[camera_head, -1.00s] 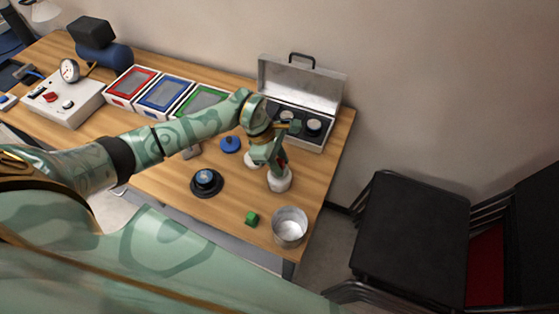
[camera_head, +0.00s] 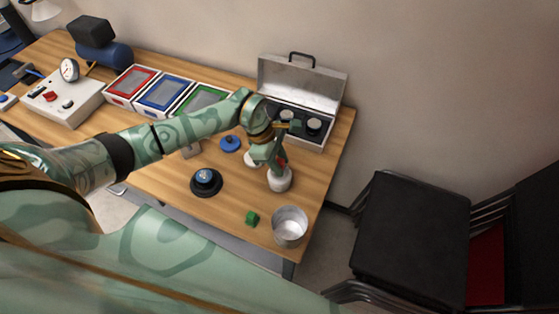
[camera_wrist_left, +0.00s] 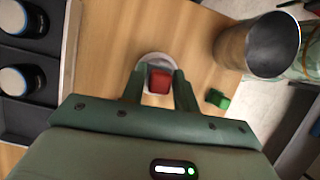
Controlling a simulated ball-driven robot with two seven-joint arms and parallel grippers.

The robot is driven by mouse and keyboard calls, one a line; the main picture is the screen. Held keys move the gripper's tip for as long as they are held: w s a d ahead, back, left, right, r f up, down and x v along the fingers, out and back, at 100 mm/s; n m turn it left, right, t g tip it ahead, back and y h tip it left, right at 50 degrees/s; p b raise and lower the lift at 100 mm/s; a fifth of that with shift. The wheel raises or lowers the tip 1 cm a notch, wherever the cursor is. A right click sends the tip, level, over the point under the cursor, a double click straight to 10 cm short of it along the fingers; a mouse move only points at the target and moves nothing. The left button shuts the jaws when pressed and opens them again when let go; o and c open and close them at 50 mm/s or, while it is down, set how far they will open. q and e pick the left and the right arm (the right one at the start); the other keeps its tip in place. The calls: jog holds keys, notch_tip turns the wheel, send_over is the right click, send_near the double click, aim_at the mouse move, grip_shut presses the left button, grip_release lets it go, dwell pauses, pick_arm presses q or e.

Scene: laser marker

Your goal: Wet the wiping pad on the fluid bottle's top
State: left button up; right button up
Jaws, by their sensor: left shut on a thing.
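My left gripper (camera_head: 279,162) points down over the right part of the table. It is shut on a small red block, which I take for the wiping pad (camera_wrist_left: 160,81), seen between the fingertips in the left wrist view. The white round fluid bottle (camera_head: 279,182) stands directly under the gripper. In the left wrist view the bottle's pale round top (camera_wrist_left: 155,61) shows around and behind the red block. Whether the pad touches the top I cannot tell. My right gripper is not in view.
A metal cup (camera_head: 290,224) and a green cube (camera_head: 252,218) stand near the front right. A black round fixture (camera_head: 206,182) and a blue disc (camera_head: 231,143) lie to the left. An open case (camera_head: 303,72) stands behind, with red, blue and green trays (camera_head: 165,94) further left.

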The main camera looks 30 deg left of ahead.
aim_at(279, 161)
pick_arm(q)
notch_tip(279, 161, up, 7)
jog(key=p, duration=0.5)
dwell(0.9)
